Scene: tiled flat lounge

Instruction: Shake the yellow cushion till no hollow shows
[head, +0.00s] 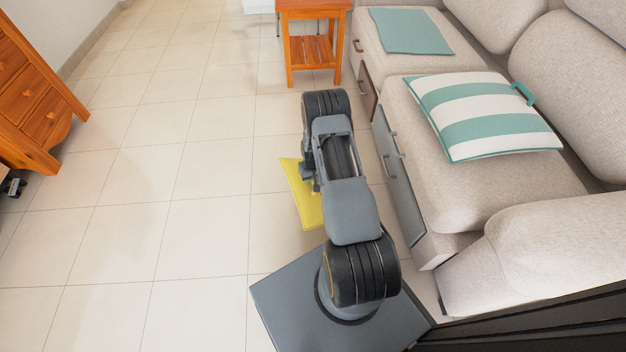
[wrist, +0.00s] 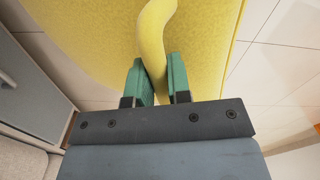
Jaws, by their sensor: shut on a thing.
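The yellow cushion (head: 302,192) shows in the head view to the left of my arm, partly hidden behind it. In the wrist view the yellow cushion (wrist: 95,40) fills much of the upper picture. My gripper (wrist: 155,82) has its two green fingers shut on a yellow strip of the cushion that passes between them. The cushion hangs out over the tiled floor beside the sofa. My arm hides the gripper's fingers in the head view. Whether the cushion has a hollow cannot be told from these views.
A beige sofa (head: 470,190) runs along the right, bearing a green-and-white striped cushion (head: 485,115) and a flat teal cushion (head: 410,31). A wooden side table (head: 313,12) stands at the back. A wooden chest of drawers (head: 35,95) stands left. The tiled floor between is clear.

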